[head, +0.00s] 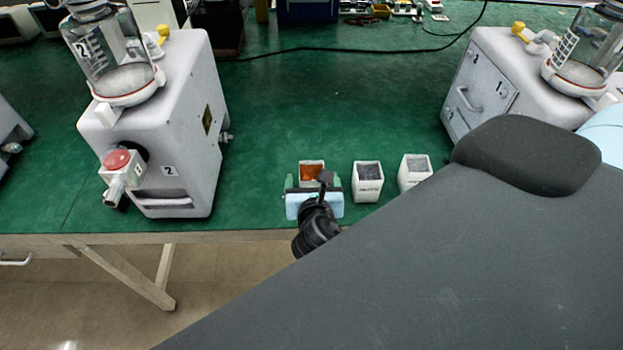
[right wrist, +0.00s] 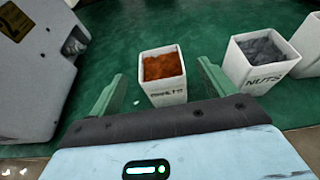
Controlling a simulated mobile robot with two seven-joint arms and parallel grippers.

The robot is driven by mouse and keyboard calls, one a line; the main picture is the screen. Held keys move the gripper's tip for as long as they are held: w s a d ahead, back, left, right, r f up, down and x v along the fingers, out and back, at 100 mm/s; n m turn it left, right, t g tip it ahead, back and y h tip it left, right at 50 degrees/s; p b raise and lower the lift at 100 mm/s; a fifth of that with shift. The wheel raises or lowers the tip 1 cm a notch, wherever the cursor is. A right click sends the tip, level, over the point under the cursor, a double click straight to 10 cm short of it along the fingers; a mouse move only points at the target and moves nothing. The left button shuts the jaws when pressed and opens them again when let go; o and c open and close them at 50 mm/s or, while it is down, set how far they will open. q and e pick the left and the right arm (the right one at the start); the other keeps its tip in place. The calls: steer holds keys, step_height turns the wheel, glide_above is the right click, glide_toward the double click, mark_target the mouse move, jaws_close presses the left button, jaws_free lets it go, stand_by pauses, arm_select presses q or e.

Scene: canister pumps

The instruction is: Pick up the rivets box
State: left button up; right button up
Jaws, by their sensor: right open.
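The rivets box (right wrist: 164,98) is a small white open-topped box with orange-brown contents and dark lettering on its front. In the right wrist view it stands upright on the green table, ahead of and between the open fingers of my right gripper (right wrist: 158,90). In the head view the rivets box (head: 312,167) is partly hidden behind my right gripper (head: 312,188), whose green fingers lie to its left and right. I cannot tell whether the fingers touch the box. My left gripper is not seen.
A nuts box (head: 367,180) with grey contents and another white box (head: 414,171) stand to the right. Pump 2 (head: 165,145) stands left, and pump 1 (head: 490,85) stands right. The green table (head: 330,110) is clear behind the boxes, with a black cable farther back.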

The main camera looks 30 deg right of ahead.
mark_target(312, 171)
steer(key=shift+x, duration=2.55)
steer(key=shift+s, duration=0.1)
steer(key=c, duration=1.2)
steer(key=shift+c, duration=0.2)
steer(key=shift+r, duration=0.1)
